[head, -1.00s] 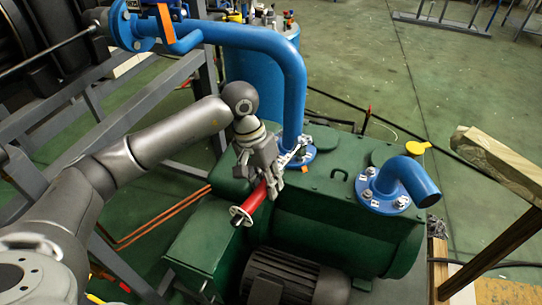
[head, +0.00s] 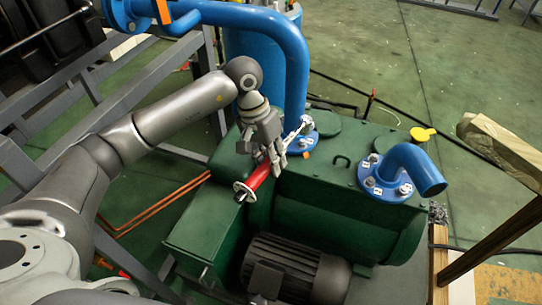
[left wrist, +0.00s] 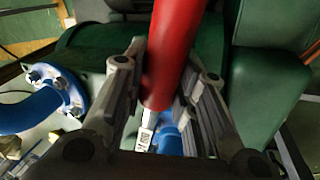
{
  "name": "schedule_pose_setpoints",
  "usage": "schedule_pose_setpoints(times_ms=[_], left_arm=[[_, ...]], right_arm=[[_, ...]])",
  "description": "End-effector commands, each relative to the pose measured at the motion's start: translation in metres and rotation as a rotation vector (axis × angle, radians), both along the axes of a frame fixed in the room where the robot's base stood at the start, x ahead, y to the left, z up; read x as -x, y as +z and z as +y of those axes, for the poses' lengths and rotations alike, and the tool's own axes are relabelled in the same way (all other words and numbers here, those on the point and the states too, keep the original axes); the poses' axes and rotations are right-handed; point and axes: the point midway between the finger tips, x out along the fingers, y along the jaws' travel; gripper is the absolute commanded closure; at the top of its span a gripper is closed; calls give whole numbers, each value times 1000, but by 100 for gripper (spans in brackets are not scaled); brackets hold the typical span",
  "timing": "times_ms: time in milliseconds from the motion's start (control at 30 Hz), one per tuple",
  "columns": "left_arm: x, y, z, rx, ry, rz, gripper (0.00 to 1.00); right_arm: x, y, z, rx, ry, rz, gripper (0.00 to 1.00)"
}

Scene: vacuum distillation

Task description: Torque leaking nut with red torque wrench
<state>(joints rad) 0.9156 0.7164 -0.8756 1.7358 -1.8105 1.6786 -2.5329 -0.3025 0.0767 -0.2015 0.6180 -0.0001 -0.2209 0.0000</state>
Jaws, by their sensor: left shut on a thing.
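The red torque wrench (head: 259,178) is in my left gripper (head: 277,158), above the green pump housing. Its silver shaft reaches up and right toward the bolted blue flange (head: 308,141) under the tall pipe. Whether its head sits on a nut there is too small to tell, and I cannot tell which nut leaks. In the left wrist view the red handle (left wrist: 173,50) lies between the fingers of my left gripper (left wrist: 165,95), with the silver shaft (left wrist: 145,138) beyond. My right gripper is not in view.
A second blue flange with a bent pipe (head: 411,168) stands right on the green housing (head: 330,190). A dark finned motor (head: 295,268) is in front. A tall blue pipe (head: 296,70) rises behind the gripper. A grey frame (head: 90,85) is left, a wooden post (head: 490,240) right.

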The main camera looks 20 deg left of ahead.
Motion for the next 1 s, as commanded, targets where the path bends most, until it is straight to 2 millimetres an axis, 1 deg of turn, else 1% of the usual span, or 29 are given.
schedule_pose_setpoints(times_ms=[300, 567, 1000], left_arm=[[-1, -20, -1, 4, 0, -6, 100], [-1, -18, -1, 3, 0, -6, 100], [1, -19, 1, 3, 1, -14, 100]], right_arm=[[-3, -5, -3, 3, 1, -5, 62], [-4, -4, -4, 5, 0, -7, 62], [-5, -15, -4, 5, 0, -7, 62]])
